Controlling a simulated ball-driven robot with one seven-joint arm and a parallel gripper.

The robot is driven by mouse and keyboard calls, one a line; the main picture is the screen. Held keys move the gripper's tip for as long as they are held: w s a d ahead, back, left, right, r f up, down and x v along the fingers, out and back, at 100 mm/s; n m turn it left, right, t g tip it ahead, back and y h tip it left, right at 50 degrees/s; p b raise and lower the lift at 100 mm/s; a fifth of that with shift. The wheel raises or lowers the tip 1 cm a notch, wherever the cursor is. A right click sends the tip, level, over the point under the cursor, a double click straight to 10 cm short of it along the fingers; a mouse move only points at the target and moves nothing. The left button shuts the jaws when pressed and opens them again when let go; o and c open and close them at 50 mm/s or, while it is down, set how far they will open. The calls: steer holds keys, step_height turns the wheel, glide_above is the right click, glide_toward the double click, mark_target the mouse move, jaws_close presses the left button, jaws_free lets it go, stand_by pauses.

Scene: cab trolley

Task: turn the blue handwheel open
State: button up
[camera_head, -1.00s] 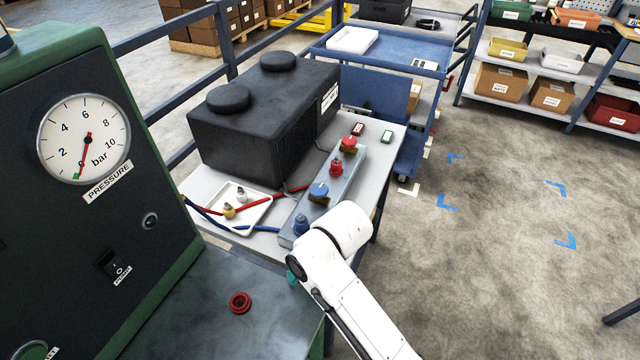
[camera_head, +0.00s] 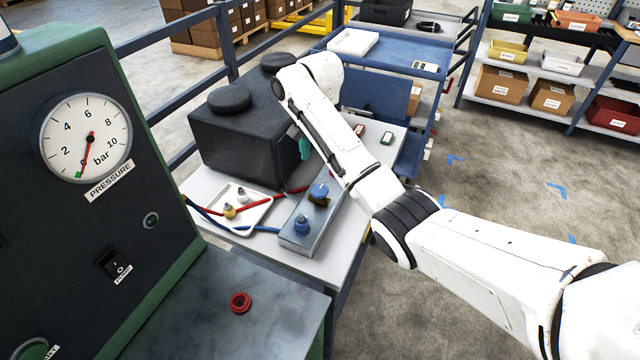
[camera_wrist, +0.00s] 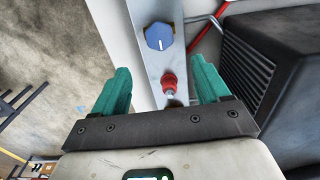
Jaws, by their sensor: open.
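The blue handwheel (camera_head: 318,189) sits on top of the grey manifold block (camera_head: 290,238) on the trolley. In the wrist view the blue handwheel (camera_wrist: 159,36) shows a short white line on its face, beyond my fingertips. My gripper (camera_wrist: 160,66) is open and empty, with its teal fingers apart on either side of the block's width. A red fitting (camera_wrist: 169,82) shows between the fingers. In the head view one teal finger (camera_head: 304,147) shows beside the black unit; the rest is hidden by my arm. The red handwheel is hidden there.
The black unit (camera_head: 235,140) stands close beside the block. A white tray (camera_head: 262,210) with two fittings and red and blue hoses lies at left. The pressure gauge (camera_head: 88,137) points near 0. A red ring (camera_head: 240,302) lies on the front bench.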

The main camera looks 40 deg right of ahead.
mark_target(320, 188)
step_height(320, 188, down, 10)
steer(key=shift+f+p, duration=0.25)
steer(key=shift+p, duration=0.1)
steer(key=shift+c, duration=0.3)
steer(key=c, duration=1)
